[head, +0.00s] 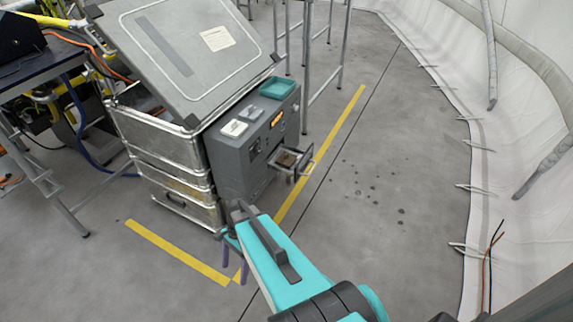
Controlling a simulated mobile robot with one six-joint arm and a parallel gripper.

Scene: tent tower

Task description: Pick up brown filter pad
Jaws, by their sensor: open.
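A small brown patch, which looks like the brown filter pad (287,158), lies in a small metal-framed holder (299,172) that sticks out from the front of a dark grey box (233,163). The pad is small in the head view and its edges are hard to make out. My gripper (235,270), at the end of my teal arm, is open, with purple fingers hanging down near the floor. It is lower and to the left of the holder, apart from the pad. Nothing shows between the fingers, though my arm partly hides them.
Behind the grey box stand stacked metal crates (165,160) with a tilted lid (190,50). On the box top lie a teal case (277,88) and pale cards (234,128). A cluttered table stands left. The floor right of the box (385,175) is clear up to the tent wall.

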